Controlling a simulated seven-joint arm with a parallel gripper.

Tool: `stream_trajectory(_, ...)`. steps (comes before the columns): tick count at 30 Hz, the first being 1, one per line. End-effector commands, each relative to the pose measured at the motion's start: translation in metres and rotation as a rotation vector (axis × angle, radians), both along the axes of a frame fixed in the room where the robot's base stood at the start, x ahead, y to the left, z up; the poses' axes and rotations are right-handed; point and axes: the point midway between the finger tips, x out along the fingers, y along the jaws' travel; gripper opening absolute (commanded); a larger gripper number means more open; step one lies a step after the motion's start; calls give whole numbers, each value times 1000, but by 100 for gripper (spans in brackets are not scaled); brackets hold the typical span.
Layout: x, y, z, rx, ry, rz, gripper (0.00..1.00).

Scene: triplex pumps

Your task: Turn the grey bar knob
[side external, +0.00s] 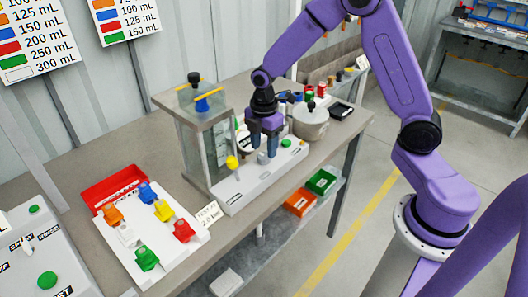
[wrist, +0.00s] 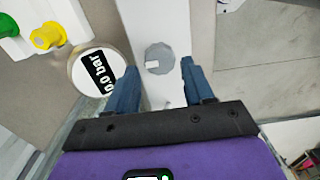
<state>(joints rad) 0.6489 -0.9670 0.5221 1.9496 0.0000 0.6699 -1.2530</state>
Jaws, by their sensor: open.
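The grey bar knob (wrist: 159,58) is a round grey disc with a small white mark, on a narrow white panel (wrist: 150,15) in the wrist view. In the side view the knob (side external: 262,157) shows just below my fingers, on the sloped white panel (side external: 236,191). My gripper (wrist: 162,82) is open and empty, its two blue fingers on either side of the panel near the knob. In the side view my gripper (side external: 264,148) points down over the panel. I cannot tell whether a finger touches the knob. A round gauge (wrist: 98,70) beside my left finger reads 0.0 bar.
A glass-sided box (side external: 205,140) stands behind the panel. A yellow knob (side external: 232,162) and green button (side external: 286,143) flank the grey knob. A white board (side external: 185,240) with coloured valves lies left.

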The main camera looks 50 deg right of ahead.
Motion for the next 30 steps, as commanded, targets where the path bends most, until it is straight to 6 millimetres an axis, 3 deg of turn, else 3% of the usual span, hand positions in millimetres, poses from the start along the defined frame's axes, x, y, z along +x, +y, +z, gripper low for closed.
stream_trajectory(7, 0, 0, -25, -1, 2, -1, 52)
stream_trajectory(18, 0, 0, -28, 0, -1, 0, 52)
stream_trajectory(22, 0, 0, -28, 0, 0, 0, 11)
stream_trajectory(30, 0, 0, -28, 0, 0, -15, 11)
